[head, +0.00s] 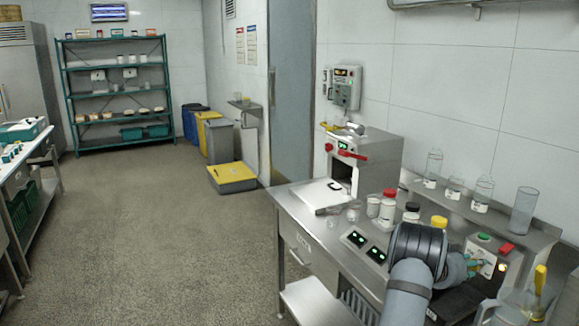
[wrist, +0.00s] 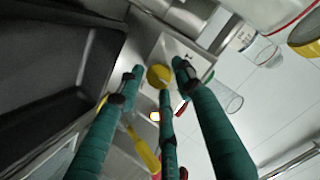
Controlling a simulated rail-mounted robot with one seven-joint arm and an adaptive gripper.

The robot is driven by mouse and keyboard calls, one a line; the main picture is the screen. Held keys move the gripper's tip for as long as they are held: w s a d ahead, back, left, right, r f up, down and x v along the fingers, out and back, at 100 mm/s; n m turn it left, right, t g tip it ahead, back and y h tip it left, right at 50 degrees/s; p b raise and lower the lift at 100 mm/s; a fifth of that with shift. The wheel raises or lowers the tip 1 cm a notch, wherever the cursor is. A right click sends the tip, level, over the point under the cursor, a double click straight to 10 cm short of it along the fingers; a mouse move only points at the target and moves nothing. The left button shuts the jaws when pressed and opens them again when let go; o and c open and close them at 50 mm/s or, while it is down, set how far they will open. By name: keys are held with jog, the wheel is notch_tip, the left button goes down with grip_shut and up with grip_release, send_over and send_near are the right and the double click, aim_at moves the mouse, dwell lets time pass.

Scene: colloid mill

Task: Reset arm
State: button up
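My arm (head: 408,285) reaches in from the bottom right over the steel bench. My gripper (head: 482,263) is beside a small control box (head: 487,256) with a green button (head: 484,238) and a red switch (head: 506,249). In the wrist view my gripper (wrist: 156,80) shows green fingers spread apart, with nothing clearly held between them. A round yellow thing (wrist: 159,76) appears at the tip of the middle finger; I cannot tell whether they touch.
The bench (head: 300,222) carries a machine with red handles (head: 365,160), white bottles (head: 388,207) and a dark tray (wrist: 50,60). Glass bottles (head: 455,188) and a clear cylinder (head: 523,210) stand on the raised shelf. A yellow-handled item (head: 540,279) is close right of my gripper. The floor at left is clear.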

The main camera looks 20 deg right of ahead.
jog(key=m+t+b, duration=0.1)
jog(key=b, duration=0.1)
jog(key=m+b, duration=0.1)
jog(key=m, duration=0.1)
jog(key=m+t+b, duration=0.1)
jog(key=b, duration=0.1)
jog(key=shift+s+f+t+b, duration=0.25)
jog(key=shift+f+t+b, duration=0.05)
jog(key=shift+a+r+m, duration=0.15)
jog(key=shift+a+m, duration=0.05)
jog(key=shift+m, duration=0.3)
jog(key=b+v, duration=0.2)
jog(key=v, duration=0.8)
jog(key=shift+r, duration=0.1)
